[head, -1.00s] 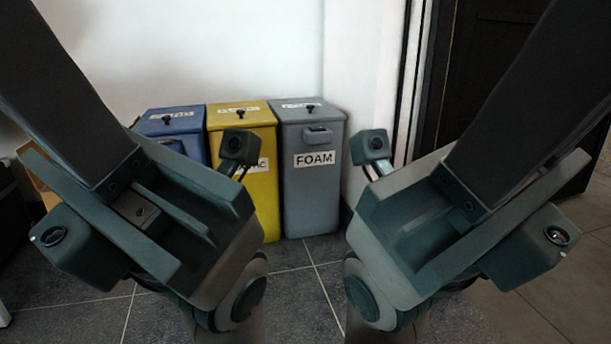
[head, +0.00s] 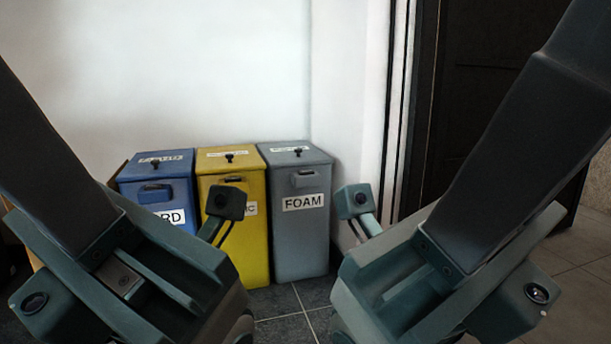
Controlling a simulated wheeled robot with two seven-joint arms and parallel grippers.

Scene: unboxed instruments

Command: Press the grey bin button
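The grey bin (head: 300,240), labelled FOAM, stands at the right end of a row of bins against the white wall. My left gripper housing (head: 150,270) is at the lower left, in front of the blue and yellow bins. My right gripper housing (head: 420,280) is at the lower right, to the right of the grey bin. Both are apart from the button. I cannot make out the fingertips of either gripper.
The yellow bin (head: 257,240) and the blue bin (head: 150,185) stand to the left of the grey one, each with a black knob on its lid. A dark door (head: 470,90) is at the right. Tiled floor (head: 290,315) lies in front of the bins.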

